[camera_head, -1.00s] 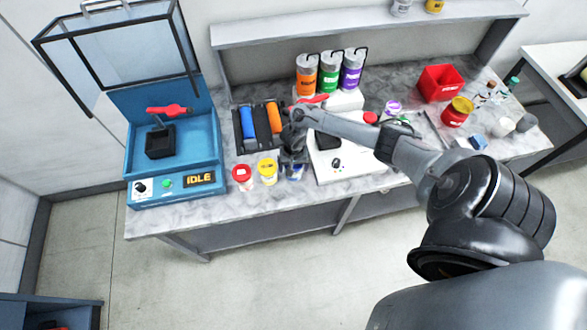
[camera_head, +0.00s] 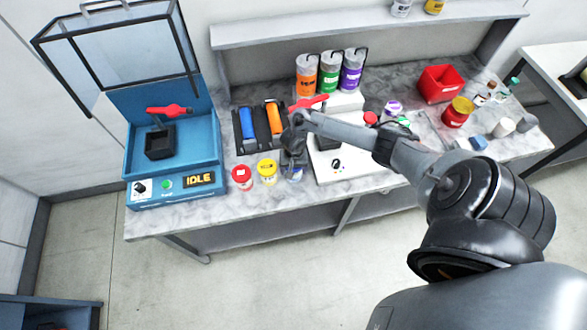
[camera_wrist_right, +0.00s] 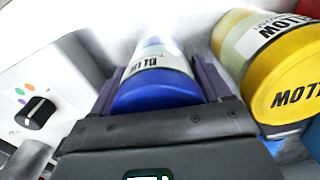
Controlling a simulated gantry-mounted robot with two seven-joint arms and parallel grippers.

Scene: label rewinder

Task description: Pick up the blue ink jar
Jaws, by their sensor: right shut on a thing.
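The blue ink jar (camera_wrist_right: 155,88) has a blue lid and a white label reading BLUE. In the right wrist view it sits between the two fingers of my right gripper (camera_wrist_right: 160,75), which is shut on it. In the head view my right gripper (camera_head: 293,160) is at the front of the bench and hides most of the jar; only a little white and blue shows below it. I cannot tell whether the jar is clear of the bench top. My left gripper is not in view.
A yellow jar (camera_head: 267,172) stands close beside the gripper, with a red jar (camera_head: 242,177) beyond it. A white machine with a dial (camera_head: 337,163) is close on the right. Behind is a rack with blue and orange rollers (camera_head: 274,118). A blue machine (camera_head: 172,178) reads IDLE.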

